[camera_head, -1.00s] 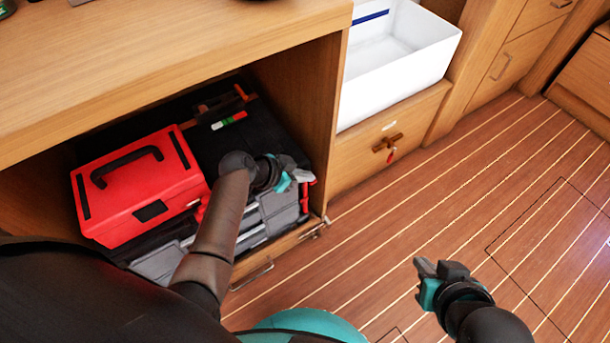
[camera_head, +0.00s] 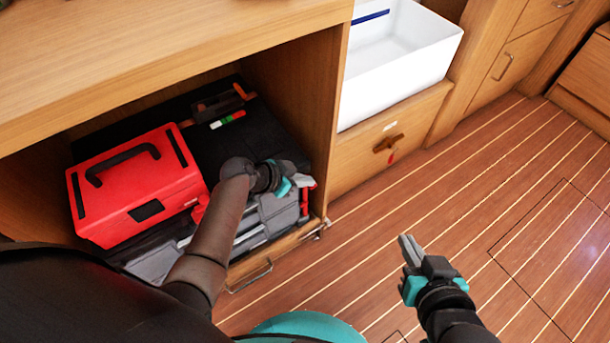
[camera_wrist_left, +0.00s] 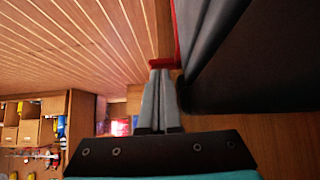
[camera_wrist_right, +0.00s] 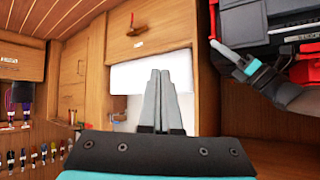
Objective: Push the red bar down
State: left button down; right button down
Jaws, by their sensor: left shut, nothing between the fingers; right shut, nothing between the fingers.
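The red bar (camera_head: 304,203) is a narrow red piece at the right end of the black and grey case (camera_head: 276,146) in the open cabinet. It also shows in the left wrist view (camera_wrist_left: 165,63) and the right wrist view (camera_wrist_right: 212,22). My left gripper (camera_head: 306,181) is shut and empty, its tips right at the bar's upper end. In the left wrist view the tips seem to touch the red end, but I cannot tell for sure. My right gripper (camera_head: 404,241) is shut and empty over the floor, apart from the case.
A red toolbox (camera_head: 118,214) sits on the case's left part. The wooden counter (camera_head: 200,38) overhangs the cabinet. A white bin (camera_head: 385,82) stands above a drawer (camera_head: 350,155) at right. The plank floor (camera_head: 500,200) is clear.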

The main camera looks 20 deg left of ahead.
pick_arm(q)
jog(key=shift+s+f, duration=0.2)
jog(key=shift+f, duration=0.05)
dwell(0.3)
